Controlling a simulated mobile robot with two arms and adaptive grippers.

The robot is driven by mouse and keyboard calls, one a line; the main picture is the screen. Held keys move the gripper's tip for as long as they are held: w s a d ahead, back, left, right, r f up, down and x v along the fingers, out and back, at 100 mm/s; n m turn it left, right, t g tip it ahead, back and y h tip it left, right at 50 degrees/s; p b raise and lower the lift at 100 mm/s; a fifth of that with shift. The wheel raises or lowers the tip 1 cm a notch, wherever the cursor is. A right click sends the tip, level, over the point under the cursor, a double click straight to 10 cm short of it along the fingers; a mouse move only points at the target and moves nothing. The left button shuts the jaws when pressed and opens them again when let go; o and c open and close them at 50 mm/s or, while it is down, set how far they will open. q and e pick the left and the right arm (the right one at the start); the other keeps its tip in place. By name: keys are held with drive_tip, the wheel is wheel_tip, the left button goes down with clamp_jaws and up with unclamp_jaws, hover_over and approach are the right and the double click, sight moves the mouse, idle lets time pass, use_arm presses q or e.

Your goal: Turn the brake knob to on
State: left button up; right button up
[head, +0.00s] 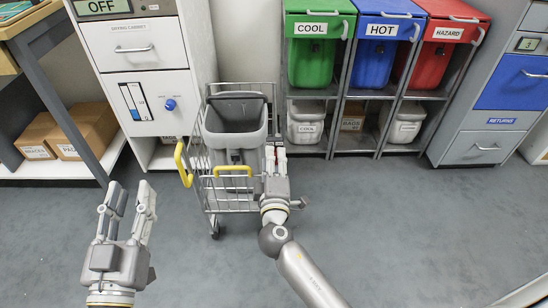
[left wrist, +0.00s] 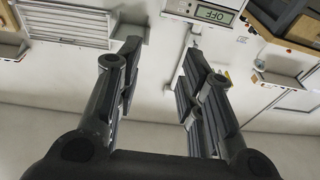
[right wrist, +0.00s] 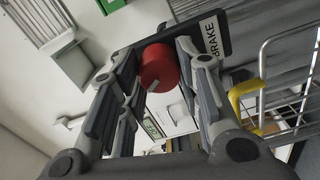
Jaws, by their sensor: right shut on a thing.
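The red brake knob (right wrist: 158,66) shows between my right fingers in the right wrist view, beside a dark plate lettered BRAKE (right wrist: 211,38). A small pale mark shows at the knob's lower edge; I cannot tell which setting it points to. My right gripper (right wrist: 157,78) is shut on the knob. In the head view my right gripper (head: 275,160) is at the right side of the wire cart (head: 232,205), and it mostly hides the knob. My left gripper (head: 131,193) is open and empty over the floor at the left; its spread fingers also show in the left wrist view (left wrist: 160,62).
The cart carries a grey bin (head: 235,125) and has yellow handles (head: 183,165). A white cabinet (head: 135,50) with an OFF display and a blue knob (head: 170,104) stands behind it. Green, blue and red bins (head: 450,50) stand at the back. The right floor is clear.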

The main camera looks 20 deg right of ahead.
use_arm(q)
drive_tip(key=shift+a+f+g+y+p, duration=0.15)
drive_tip(key=shift+f+g+y+p, duration=0.15)
drive_tip(key=shift+f+g, duration=0.7)
drive_tip(key=shift+a+f+g+y+p, duration=0.15)
drive_tip(key=shift+f+g+y, duration=0.25)
drive_tip(key=shift+f, duration=1.05)
use_arm(e)
drive_tip(key=shift+f+n, duration=0.1)
drive_tip(key=shift+n, duration=1.1)
drive_tip(key=o, duration=1)
drive_tip(key=v, duration=1.2)
